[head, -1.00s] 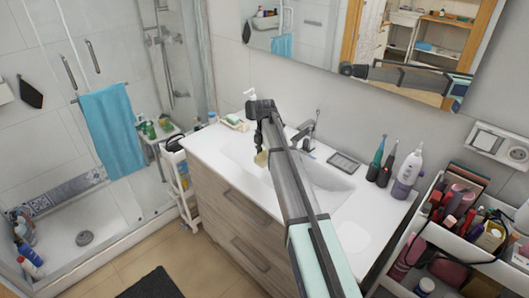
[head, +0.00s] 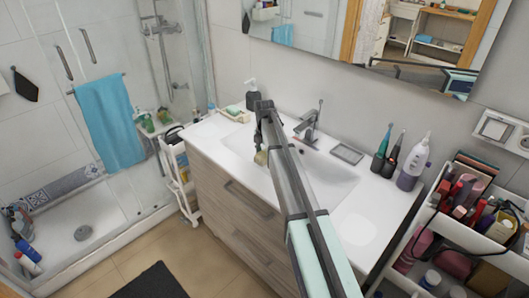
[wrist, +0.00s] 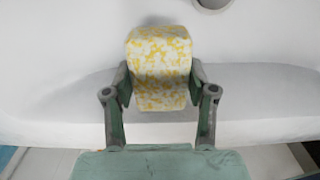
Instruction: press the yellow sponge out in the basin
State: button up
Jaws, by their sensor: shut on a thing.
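The yellow sponge, mottled yellow and white, is between the two fingers of my gripper in the wrist view (wrist: 158,60). In the head view the sponge (head: 261,158) is a small pale-yellow patch below my gripper (head: 260,146), partly hidden by my arm. My gripper (wrist: 160,85) is shut on the sponge, with a finger against each side. The white basin (head: 328,182) is set in the vanity top, and the sponge is over its left part. The wrist view shows white basin surface (wrist: 60,40) behind the sponge. I cannot tell whether the sponge touches the basin.
The faucet (head: 308,125) stands at the basin's back edge. A soap dispenser (head: 252,95) and a soap dish (head: 236,113) are at the back left. Toothbrushes (head: 382,150) and a white-purple bottle (head: 413,162) stand at the right. A full cosmetics cart (head: 440,225) is beside the vanity.

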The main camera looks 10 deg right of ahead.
jog(key=shift+f+b, duration=1.5)
jog(key=shift+f, duration=1.95)
jog(key=shift+s+f, duration=0.1)
jog(key=shift+f, duration=0.6)
jog(key=shift+p, duration=0.35)
dwell(2.2)
jog(key=shift+r, duration=0.2)
dwell(1.0)
